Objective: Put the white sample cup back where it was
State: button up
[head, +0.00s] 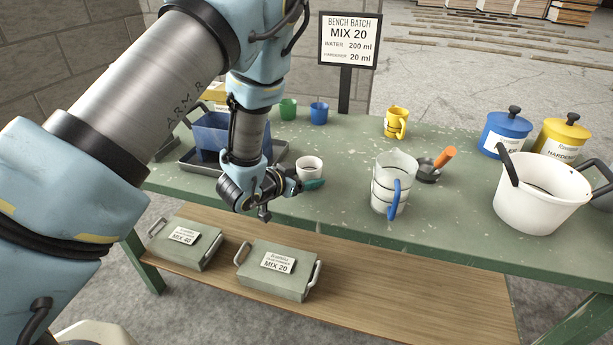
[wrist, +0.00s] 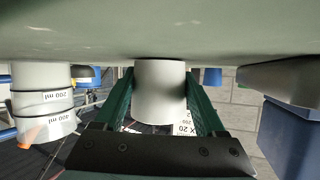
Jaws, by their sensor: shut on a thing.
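The white sample cup (head: 309,166) is upright at the green bench (head: 340,228), near its front edge and right of the dark tray. My gripper (head: 308,183) reaches it low from the left front, with a teal finger showing along its near side. In the wrist view, which looks upside down, the cup (wrist: 160,95) sits between the two green fingers, and my gripper (wrist: 160,82) is shut on it. Its base is at the bench surface in that view; I cannot tell whether it rests there or hangs just above.
A blue bin (head: 208,134) stands in a dark tray (head: 183,166) at left. Green (head: 288,109) and blue (head: 319,113) cups stand behind. A clear measuring jug (head: 388,172), scoop (head: 428,172) and white bucket (head: 535,205) stand right. Bench between cup and jug is clear.

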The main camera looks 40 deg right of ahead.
jog(key=shift+f, duration=0.25)
jog(key=o, duration=1.6)
jog(key=shift+r, duration=0.1)
jog(key=shift+c, duration=0.2)
jog(key=shift+r, duration=0.25)
jog(key=b+v, duration=0.3)
jog(key=v, duration=0.9)
jog(key=shift+b, duration=0.35)
